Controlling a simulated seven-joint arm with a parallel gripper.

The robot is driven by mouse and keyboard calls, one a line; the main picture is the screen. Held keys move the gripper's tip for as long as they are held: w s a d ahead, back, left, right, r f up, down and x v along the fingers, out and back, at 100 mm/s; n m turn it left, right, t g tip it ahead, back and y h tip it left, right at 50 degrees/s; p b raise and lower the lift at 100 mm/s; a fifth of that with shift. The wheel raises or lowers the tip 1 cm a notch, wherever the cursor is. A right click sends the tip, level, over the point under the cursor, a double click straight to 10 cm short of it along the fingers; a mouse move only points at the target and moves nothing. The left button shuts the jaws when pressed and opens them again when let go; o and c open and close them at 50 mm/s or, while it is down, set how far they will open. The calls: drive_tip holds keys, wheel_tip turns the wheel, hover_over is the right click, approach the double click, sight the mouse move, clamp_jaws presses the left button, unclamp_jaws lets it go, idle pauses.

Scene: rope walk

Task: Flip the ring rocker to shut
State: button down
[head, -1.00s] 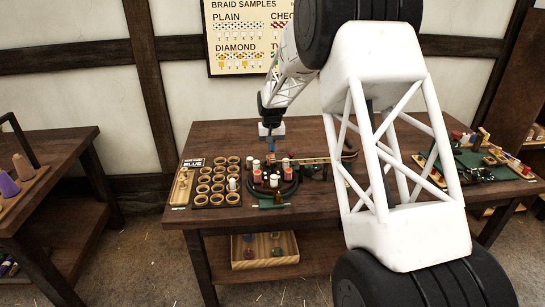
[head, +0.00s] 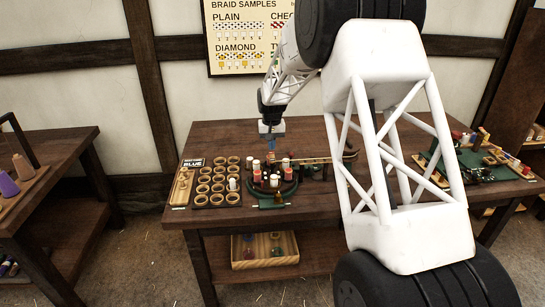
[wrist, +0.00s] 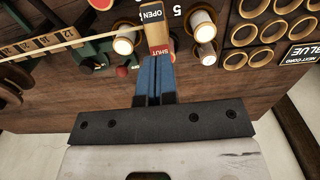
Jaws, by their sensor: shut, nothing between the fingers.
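The ring rocker (wrist: 155,20) shows in the wrist view as a small tan block marked OPEN at its far part, with a red SHUT part nearest my gripper. My gripper (wrist: 157,62) is shut, its two blue fingers together, and its tips are at the red SHUT end. I cannot tell whether they touch it or hover just above it. In the head view my gripper (head: 270,141) points down at the back of the dark green ring (head: 294,186). The rocker is too small there to make out.
Red and white bobbins (head: 274,180) stand on the ring, close to my gripper. White-topped bobbins (wrist: 203,25) flank the rocker. A rack of round holders (wrist: 266,52) lies beside the ring, and a wooden scale (wrist: 40,42) lies on the other side. Bare table shows behind the ring.

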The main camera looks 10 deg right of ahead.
sight(272, 153)
wheel_tip(272, 153, up, 6)
drive_tip(key=shift+r, duration=0.15)
idle(0.8)
idle(0.3)
drive_tip(key=s+d+r, duration=0.2)
drive_tip(key=s+r, duration=0.3)
drive_tip(key=s, duration=0.5)
drive_tip(key=s+d+r+t, duration=0.15)
drive_tip(key=s+r, duration=0.25)
drive_tip(key=s, duration=0.5)
drive_tip(key=s+d+r, duration=0.2)
drive_tip(key=s+r, duration=0.3)
drive_tip(key=s, duration=0.5)
drive_tip(key=s+d+f, duration=0.1)
drive_tip(key=s+f, duration=0.1)
drive_tip(key=s, duration=1.3)
drive_tip(key=s+d+f+t, duration=0.1)
drive_tip(key=s+d+f, duration=0.1)
drive_tip(key=s, duration=1.4)
drive_tip(key=shift+f, duration=0.4)
